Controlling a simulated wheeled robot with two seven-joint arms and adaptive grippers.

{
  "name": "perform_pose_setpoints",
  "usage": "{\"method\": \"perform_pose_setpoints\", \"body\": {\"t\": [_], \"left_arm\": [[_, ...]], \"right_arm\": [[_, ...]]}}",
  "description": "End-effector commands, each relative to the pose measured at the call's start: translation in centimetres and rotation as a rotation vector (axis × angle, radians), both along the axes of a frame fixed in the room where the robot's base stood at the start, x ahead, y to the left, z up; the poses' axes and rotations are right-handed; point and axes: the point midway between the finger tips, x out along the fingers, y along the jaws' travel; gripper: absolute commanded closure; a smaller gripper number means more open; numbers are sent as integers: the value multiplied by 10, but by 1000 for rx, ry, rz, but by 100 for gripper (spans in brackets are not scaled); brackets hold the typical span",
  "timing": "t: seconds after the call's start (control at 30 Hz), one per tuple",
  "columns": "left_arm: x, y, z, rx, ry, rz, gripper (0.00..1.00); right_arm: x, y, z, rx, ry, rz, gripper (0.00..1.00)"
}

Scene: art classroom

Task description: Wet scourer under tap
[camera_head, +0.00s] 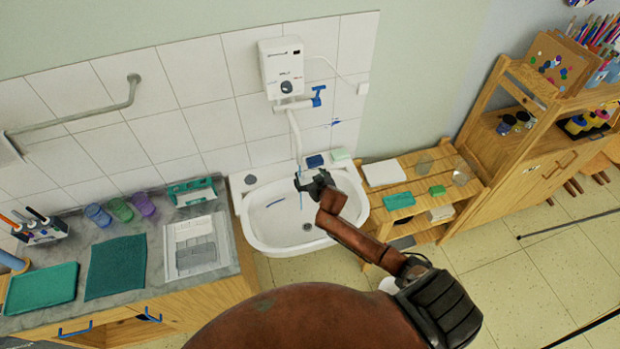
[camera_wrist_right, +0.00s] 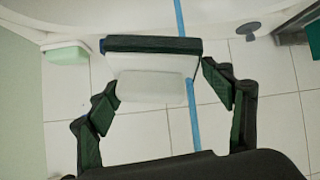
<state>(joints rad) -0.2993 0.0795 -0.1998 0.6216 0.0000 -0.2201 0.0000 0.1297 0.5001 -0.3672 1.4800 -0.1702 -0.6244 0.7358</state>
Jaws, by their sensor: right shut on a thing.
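My right gripper (camera_head: 312,184) is over the white sink basin (camera_head: 262,232), at the water stream. In the right wrist view, the right gripper (camera_wrist_right: 165,92) is shut on the scourer (camera_wrist_right: 148,86), a pale block with a dark green layer. In the head view the scourer cannot be made out clearly. The tap (camera_head: 295,135) is a white spout with a blue handle, under a white heater box. A thin blue water stream (camera_wrist_right: 180,15) shows on both sides of the scourer; its middle part is hidden there. My left gripper is not in view.
A dark blue block (camera_head: 315,161) and pale green soap (camera_head: 340,155) lie on the sink's back ledge. A grey counter (camera_head: 150,234) with cups and mats stands left. A wooden shelf (camera_head: 425,160) with boxes stands close at the right.

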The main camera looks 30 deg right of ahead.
Motion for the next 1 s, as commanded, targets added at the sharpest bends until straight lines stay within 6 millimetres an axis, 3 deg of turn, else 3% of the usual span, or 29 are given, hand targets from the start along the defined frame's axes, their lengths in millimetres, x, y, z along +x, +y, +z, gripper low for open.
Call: {"method": "perform_pose_setpoints", "body": {"t": [0.23,1.0], "left_arm": [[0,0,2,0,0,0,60],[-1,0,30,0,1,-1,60]], "right_arm": [[-4,-1,0,0,0,0,49],[-60,-16,1,0,0,0,49]]}}
